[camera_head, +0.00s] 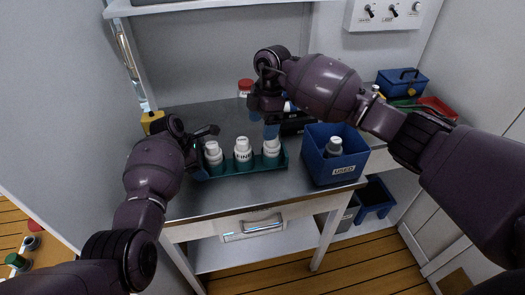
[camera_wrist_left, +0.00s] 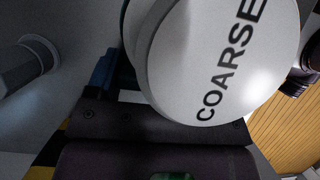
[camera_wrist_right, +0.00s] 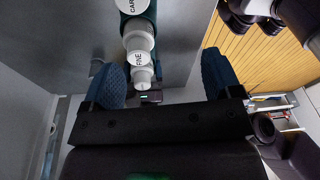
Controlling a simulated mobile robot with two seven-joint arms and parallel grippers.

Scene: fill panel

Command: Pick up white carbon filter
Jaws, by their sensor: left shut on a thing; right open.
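The white carbon filter (camera_head: 271,152) stands upright at the right end of the green tray (camera_head: 243,171). Its label reads "CAR" at the top edge of the right wrist view (camera_wrist_right: 131,6). The white FINE filter (camera_head: 243,154) stands in the tray's middle. The white COARSE filter (camera_head: 213,156) is at the left end and fills much of the left wrist view (camera_wrist_left: 215,60). My left gripper (camera_head: 205,150) is shut on the COARSE filter.
A blue bin labelled USED (camera_head: 343,170) holds a grey filter (camera_head: 334,147) right of the tray. A red-capped jar (camera_head: 245,88) stands behind. A blue toolbox (camera_head: 401,83) and a red tray (camera_head: 438,108) lie at the far right. The steel table front is clear.

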